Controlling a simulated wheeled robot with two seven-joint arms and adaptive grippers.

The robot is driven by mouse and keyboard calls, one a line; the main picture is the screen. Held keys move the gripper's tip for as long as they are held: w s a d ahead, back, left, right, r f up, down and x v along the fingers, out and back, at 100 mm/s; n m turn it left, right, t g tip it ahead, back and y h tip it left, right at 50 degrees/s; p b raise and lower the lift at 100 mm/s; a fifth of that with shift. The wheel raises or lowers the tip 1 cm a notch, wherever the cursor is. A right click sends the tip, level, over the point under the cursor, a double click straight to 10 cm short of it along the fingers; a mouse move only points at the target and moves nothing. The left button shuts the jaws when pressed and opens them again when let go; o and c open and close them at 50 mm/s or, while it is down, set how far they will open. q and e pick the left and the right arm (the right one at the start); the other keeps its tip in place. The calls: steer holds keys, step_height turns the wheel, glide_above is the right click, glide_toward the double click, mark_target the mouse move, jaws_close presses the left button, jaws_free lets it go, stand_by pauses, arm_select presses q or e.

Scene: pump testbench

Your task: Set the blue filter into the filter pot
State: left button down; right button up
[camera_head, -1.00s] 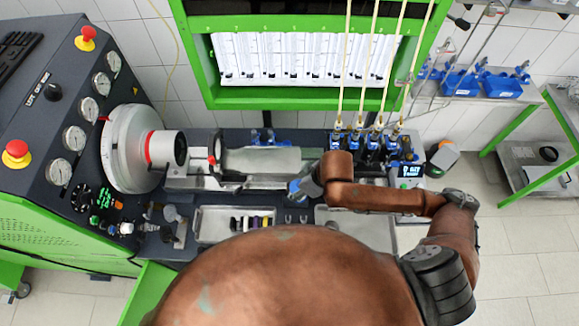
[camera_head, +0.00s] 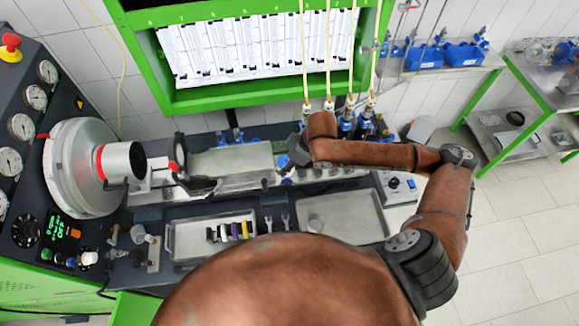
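My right arm comes in from the right, and its dark gripper (camera_head: 292,155) is over the back part of the bench, right of the clear cover. A small blue piece, which looks like the blue filter (camera_head: 283,161), sits at the fingertips and appears held there. The fingers are small and partly hidden by the wrist. I cannot make out the filter pot for certain. Several blue fittings (camera_head: 362,128) stand on the bench behind and right of the gripper. My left gripper is not in view.
The clear cover (camera_head: 232,158) and round chuck (camera_head: 85,168) are left. Thin hoses (camera_head: 328,50) hang down behind the gripper.

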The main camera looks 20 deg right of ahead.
steer(key=shift+w+d+f, duration=0.2)
steer(key=shift+w+f, duration=0.1)
steer(key=shift+f, duration=0.15)
steer(key=shift+w+d+f, duration=0.2)
steer(key=shift+w+f, duration=0.05)
steer(key=shift+f, duration=0.15)
steer(key=shift+w+d+f+p, duration=0.1)
steer(key=shift+f+p, duration=0.1)
steer(key=shift+f, duration=0.7)
steer(key=shift+w+d+f+p, duration=0.1)
steer(key=shift+f+p, duration=0.1)
steer(key=shift+f, duration=0.7)
steer(key=o, duration=1.2)
steer(key=shift+f, duration=0.15)
